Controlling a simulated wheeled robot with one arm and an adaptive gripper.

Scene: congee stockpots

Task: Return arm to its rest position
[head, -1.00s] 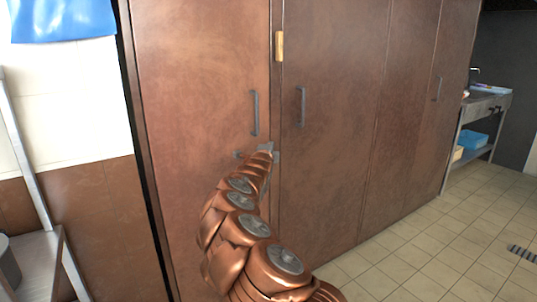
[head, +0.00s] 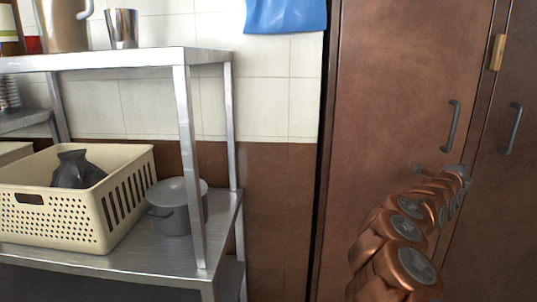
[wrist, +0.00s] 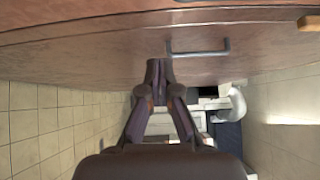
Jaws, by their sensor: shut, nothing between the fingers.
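My gripper (wrist: 157,72) is in the middle of the wrist view, with its fingertips together and nothing between them. In the head view my copper arm reaches up from the lower right, and my gripper (head: 440,170) is small at its far end. It appears in front of the brown cabinet doors (head: 395,95), below a dark door handle (head: 451,125). I cannot tell how close it is to the door. A cabinet handle (wrist: 198,52) also shows just beyond the fingertips in the wrist view.
A metal shelf unit (head: 188,135) stands at left. It holds a cream basket (head: 95,222) with a dark item, a grey lidded pot (head: 176,222) and a metal cup (head: 123,28). A blue cloth (head: 285,15) hangs on the wall. Tiled floor (wrist: 45,125) shows open in the wrist view.

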